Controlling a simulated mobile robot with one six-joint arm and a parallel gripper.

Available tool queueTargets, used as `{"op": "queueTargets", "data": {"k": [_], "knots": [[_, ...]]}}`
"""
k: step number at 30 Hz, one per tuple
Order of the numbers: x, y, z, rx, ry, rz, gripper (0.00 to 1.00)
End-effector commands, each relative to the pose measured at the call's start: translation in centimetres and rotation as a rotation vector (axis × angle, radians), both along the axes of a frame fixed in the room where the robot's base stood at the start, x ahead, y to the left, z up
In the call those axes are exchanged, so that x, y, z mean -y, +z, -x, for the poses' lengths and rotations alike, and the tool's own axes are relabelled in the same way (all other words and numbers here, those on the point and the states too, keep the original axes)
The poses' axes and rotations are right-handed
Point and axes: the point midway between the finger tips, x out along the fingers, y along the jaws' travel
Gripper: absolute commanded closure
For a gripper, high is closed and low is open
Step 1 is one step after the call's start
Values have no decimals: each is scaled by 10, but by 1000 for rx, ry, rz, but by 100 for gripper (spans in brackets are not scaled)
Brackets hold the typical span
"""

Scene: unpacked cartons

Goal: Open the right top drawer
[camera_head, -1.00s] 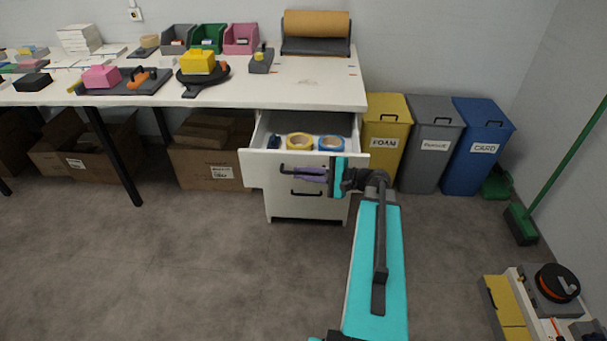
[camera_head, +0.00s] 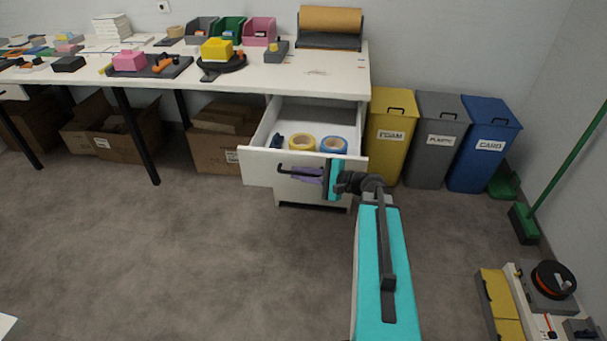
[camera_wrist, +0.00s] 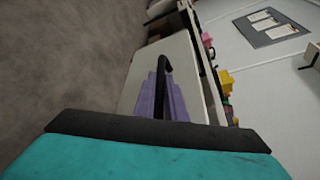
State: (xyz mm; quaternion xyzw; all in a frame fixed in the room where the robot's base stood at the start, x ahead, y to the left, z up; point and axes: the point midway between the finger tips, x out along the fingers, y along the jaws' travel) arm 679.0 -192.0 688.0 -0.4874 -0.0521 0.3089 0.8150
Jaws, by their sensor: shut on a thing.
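The right top drawer (camera_head: 257,168) is white and stands well out from the cabinet under the right end of the table. Inside it lie a yellow tape roll (camera_head: 302,143), a blue tape roll (camera_head: 333,145) and a small dark item (camera_head: 277,140). My gripper (camera_head: 308,174) is at the drawer front, with its purple fingers shut on the black handle (camera_head: 290,168). In the wrist view the handle (camera_wrist: 165,68) stands between the purple fingers, against the pale drawer front (camera_wrist: 134,82). Part of the handle is hidden by the fingers.
The white table (camera_head: 310,77) carries bins, a paper roll and several small items. Yellow, grey and blue waste bins (camera_head: 432,140) stand right of the cabinet. Cartons (camera_head: 212,150) sit below the table. The grey floor (camera_head: 200,260) before the drawer is clear.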

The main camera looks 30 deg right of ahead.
Motion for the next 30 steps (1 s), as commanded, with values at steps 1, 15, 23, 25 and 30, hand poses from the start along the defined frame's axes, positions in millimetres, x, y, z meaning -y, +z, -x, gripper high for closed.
{"op": "queueTargets", "data": {"k": [1,15,23,25,30], "knots": [[3,-1,0,-2,-9,2,100],[-2,0,-1,-1,1,0,82],[0,1,2,0,2,-1,82],[2,2,5,0,1,0,82],[10,5,18,0,1,1,82]]}}
